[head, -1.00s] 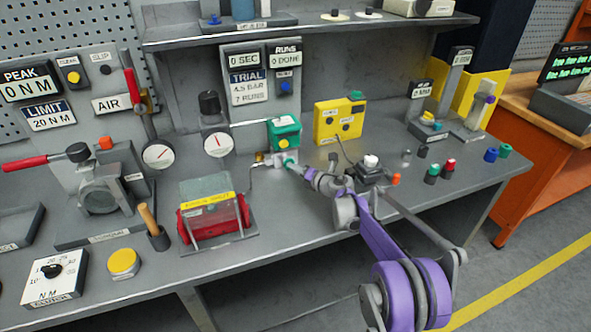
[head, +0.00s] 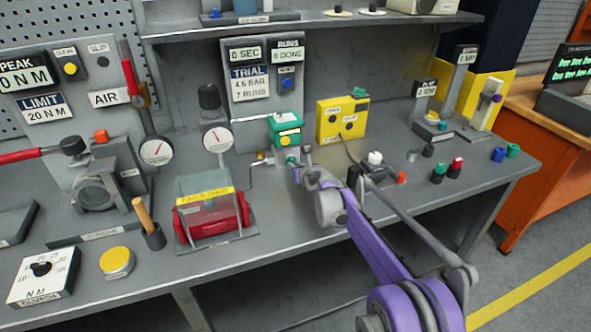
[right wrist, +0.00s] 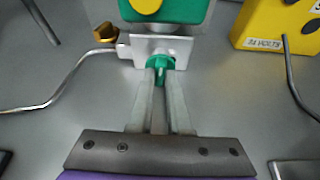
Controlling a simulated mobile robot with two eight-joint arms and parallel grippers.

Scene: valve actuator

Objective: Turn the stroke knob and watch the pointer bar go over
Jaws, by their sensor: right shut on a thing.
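The valve actuator is a green box (head: 286,128) with a yellow round face, standing on a metal block on the bench. A green knob (right wrist: 160,66) sticks out of the front of that block, which I take for the stroke knob. My right gripper (right wrist: 160,80) is shut on the green knob, its two grey fingers on either side of it. In the head view the right gripper (head: 297,165) partly hides the knob. I cannot clearly make out the pointer bar or its angle. My left gripper is not in view.
A yellow box (head: 341,120) with a cable stands right of the actuator. A pressure gauge (head: 216,138) and a red cylinder under a clear cover (head: 212,212) stand to the left. Small coloured caps (head: 456,167) stand to the right.

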